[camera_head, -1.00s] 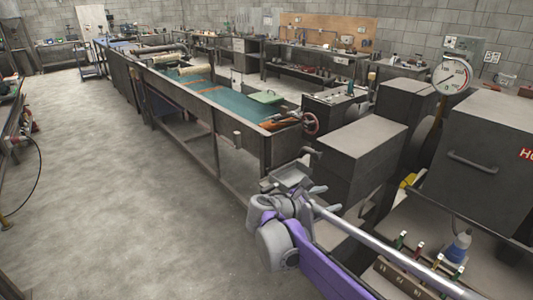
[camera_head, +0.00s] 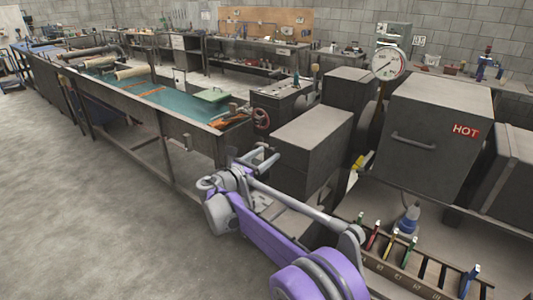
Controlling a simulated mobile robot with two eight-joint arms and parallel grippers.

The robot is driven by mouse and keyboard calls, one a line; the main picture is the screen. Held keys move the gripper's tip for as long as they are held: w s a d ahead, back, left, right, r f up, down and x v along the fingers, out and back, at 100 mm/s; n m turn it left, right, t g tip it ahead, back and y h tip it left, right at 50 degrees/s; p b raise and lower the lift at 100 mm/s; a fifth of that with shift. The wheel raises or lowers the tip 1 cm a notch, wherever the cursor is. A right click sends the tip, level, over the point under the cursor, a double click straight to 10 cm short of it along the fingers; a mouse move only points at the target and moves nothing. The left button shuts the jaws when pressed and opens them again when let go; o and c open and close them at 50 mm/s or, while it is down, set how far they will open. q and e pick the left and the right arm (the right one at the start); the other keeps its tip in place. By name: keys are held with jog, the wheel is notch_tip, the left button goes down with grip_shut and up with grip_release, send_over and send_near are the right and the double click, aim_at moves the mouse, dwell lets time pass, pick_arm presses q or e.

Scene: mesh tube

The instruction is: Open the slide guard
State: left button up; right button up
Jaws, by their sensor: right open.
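A large dark grey box housing (camera_head: 440,112) with a bar handle (camera_head: 412,142) on its front and a red HOT sign (camera_head: 465,131) stands at the right. A lower plain grey box cover (camera_head: 308,145) stands left of it. No part is labelled as the slide guard, so I cannot tell which it is. My right gripper (camera_head: 270,157) is open and empty, in front of the plain cover's left end in the picture. I cannot tell whether it touches anything. My left gripper is not in view.
A long bench with a green bed (camera_head: 170,104) runs to the far left. A rack (camera_head: 395,270) with coloured-handled tools and a blue bottle (camera_head: 409,220) are at lower right. The left floor is free.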

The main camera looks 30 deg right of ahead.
jog(key=shift+w+d, duration=0.2)
jog(key=shift+d, duration=0.2)
jog(key=shift+c, duration=0.2)
grip_shut()
dwell(1.1)
